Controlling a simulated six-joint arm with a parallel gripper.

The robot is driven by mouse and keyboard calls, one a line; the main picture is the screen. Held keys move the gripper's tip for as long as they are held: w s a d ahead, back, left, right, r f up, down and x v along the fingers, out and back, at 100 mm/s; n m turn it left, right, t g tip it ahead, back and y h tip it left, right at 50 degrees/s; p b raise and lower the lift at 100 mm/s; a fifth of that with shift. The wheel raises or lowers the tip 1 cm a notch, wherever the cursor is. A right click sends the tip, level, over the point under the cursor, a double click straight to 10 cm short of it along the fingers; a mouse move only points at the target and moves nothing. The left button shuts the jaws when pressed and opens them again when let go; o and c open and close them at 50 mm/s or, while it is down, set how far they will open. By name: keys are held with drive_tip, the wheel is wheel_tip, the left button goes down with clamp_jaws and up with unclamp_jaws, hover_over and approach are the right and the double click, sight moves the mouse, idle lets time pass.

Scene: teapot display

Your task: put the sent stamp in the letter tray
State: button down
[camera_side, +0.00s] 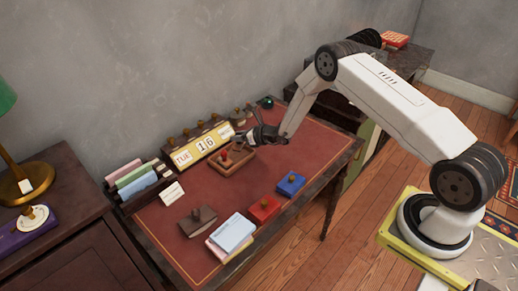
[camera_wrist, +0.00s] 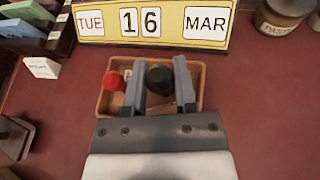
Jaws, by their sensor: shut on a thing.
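My gripper (camera_side: 250,135) (camera_wrist: 160,88) is shut on a stamp with a round black knob (camera_wrist: 160,77). It is at a shallow wooden tray (camera_side: 233,165) in front of the calendar. In the wrist view the tray (camera_wrist: 104,102) shows beneath and around the fingers. A red-knobbed stamp (camera_wrist: 115,81) sits in the tray, left of the held one. The held stamp's base is mostly hidden by the fingers, so I cannot tell whether it touches the tray floor. No word "sent" is legible on any stamp.
The calendar (camera_side: 203,147) (camera_wrist: 150,22) stands just behind the tray. A rack of coloured cards (camera_side: 135,183) is at the left. Red desktop is clear right of the tray.

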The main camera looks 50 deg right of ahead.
sight(241, 143)
drive_tip(key=shift+w+f, duration=0.2)
drive_tip(key=shift+f, duration=1.5)
drive_tip(key=shift+f, duration=0.1)
drive_tip(key=shift+c, duration=2)
unclamp_jaws()
drive_tip(key=shift+s, duration=0.1)
drive_tip(key=shift+s+d+r, duration=0.2)
drive_tip(key=shift+s+r, duration=0.1)
drive_tip(key=shift+s, duration=0.1)
drive_tip(key=v, duration=1.1)
